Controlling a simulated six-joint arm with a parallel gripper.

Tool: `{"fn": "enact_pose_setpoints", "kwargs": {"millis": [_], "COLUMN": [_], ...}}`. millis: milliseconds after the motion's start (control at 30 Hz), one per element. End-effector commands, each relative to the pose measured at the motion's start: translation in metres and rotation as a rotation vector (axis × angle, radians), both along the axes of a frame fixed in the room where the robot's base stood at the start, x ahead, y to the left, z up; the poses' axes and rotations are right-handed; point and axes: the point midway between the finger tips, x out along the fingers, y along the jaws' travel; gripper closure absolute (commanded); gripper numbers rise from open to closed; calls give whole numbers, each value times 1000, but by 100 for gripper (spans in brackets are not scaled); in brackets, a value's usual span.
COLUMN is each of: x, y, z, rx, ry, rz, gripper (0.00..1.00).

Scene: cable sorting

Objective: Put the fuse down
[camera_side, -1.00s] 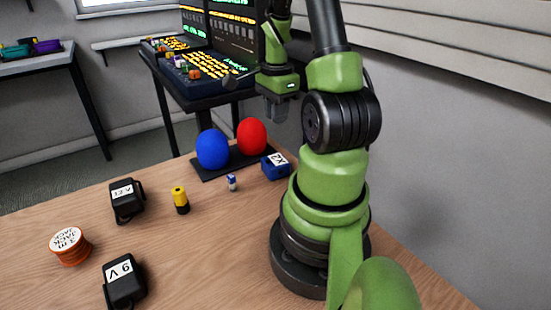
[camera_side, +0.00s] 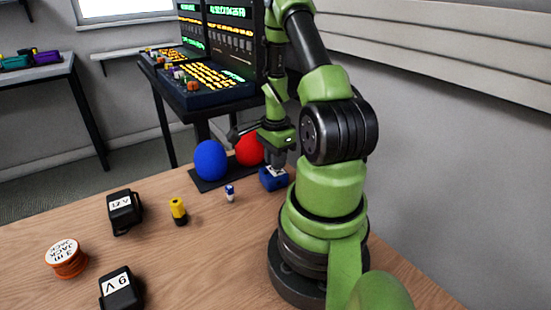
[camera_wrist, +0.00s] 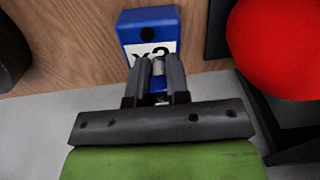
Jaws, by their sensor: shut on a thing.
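My gripper (camera_wrist: 158,62) points at a blue box with a white "X2" label (camera_wrist: 145,27). Its two dark fingers are closed on a small pale, glassy piece, the fuse (camera_wrist: 158,68), which shows only in the narrow gap between them. In the side view my gripper (camera_side: 276,163) is low at the blue box (camera_side: 273,180) and covers part of its label. I cannot tell whether the fuse touches the box. The fuse cannot be made out in the side view.
A blue egg shape (camera_side: 210,160) and a red one (camera_side: 248,150) stand on a dark base left of the box. A small blue-white cylinder (camera_side: 230,194), a yellow-black cylinder (camera_side: 178,210), two black adapters (camera_side: 125,210) (camera_side: 121,288) and an orange spool (camera_side: 67,258) lie on the table.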

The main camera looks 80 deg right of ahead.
Motion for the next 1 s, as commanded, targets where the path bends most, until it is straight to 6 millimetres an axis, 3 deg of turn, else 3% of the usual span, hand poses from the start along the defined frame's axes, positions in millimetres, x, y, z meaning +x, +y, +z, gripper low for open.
{"fn": "enact_pose_setpoints", "kwargs": {"millis": [100, 133, 200, 233, 633, 1000], "x": [0, 0, 0, 0, 0, 1], "y": [0, 0, 0, 0, -1, -1], "z": [-3, -3, -3, -3, 8, 79], "rx": [1, 1, 0, 0, -3, -8], "ry": [1, 1, 0, 0, -1, -4], "rz": [1, 1, 1, 1, 1, 2], "gripper": [100, 77, 61, 58, 58, 58]}}
